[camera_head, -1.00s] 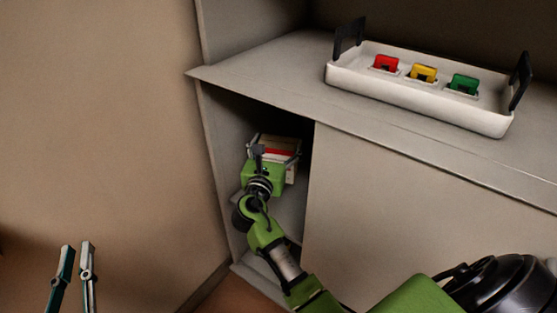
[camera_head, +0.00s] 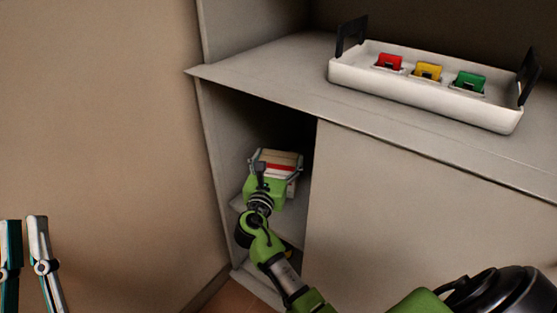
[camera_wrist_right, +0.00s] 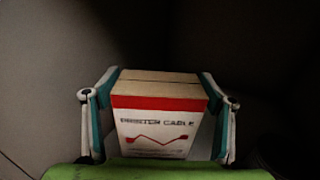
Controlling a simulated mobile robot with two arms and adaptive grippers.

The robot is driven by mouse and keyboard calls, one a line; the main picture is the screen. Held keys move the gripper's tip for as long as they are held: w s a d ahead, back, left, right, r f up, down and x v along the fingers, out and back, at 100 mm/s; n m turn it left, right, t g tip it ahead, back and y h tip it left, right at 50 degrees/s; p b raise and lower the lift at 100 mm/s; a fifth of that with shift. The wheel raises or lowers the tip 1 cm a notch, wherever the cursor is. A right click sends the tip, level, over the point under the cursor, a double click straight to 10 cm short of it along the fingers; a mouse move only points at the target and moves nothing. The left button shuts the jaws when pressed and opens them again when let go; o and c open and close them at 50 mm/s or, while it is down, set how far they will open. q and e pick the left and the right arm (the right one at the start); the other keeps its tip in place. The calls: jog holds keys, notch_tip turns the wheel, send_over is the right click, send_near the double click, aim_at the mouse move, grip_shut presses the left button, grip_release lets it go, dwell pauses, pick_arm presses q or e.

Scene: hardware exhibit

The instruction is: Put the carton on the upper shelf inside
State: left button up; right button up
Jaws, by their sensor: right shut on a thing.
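The carton (camera_head: 283,158) is a small box with a tan top and a white side with a red band. It is inside the open left compartment of the cabinet, at the upper shelf (camera_head: 240,202). My right gripper (camera_head: 276,163) is shut on it; in the right wrist view the fingers grip both sides of the carton (camera_wrist_right: 158,123), whose label reads "PRINTER CABLE". Whether its underside touches the shelf is hidden by the gripper. My left gripper (camera_head: 22,222) is at the lower left, its two fingers apart and empty.
The countertop (camera_head: 262,75) overhangs the compartment. A white tray (camera_head: 420,98) with red, yellow and green pieces stands on it. A closed panel (camera_head: 400,190) is right of the opening, and a side wall (camera_head: 215,150) bounds it at left.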

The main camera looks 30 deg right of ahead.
jog(key=o, duration=1.7)
jog(key=shift+f, duration=0.1)
pick_arm(q)
jog(key=shift+s+r, duration=0.1)
pick_arm(e)
jog(key=p+v, duration=0.1)
jog(key=v, duration=0.4)
jog(key=shift+s+a+p, duration=0.2)
jog(key=shift+a+p, duration=0.05)
jog(key=shift+p, duration=0.05)
pick_arm(q)
jog(key=w+f+g+y, duration=0.1)
jog(key=w+f+g, duration=0.1)
jog(key=f, duration=0.4)
jog(key=w+f+g+y+p, duration=0.1)
jog(key=w+f+g, duration=0.2)
jog(key=f+g, duration=0.2)
jog(key=shift+a+f, duration=0.2)
jog(key=shift+f, duration=0.6)
pick_arm(e)
jog(key=v, duration=0.6)
jog(key=shift+s, duration=0.15)
jog(key=shift+a, duration=0.1)
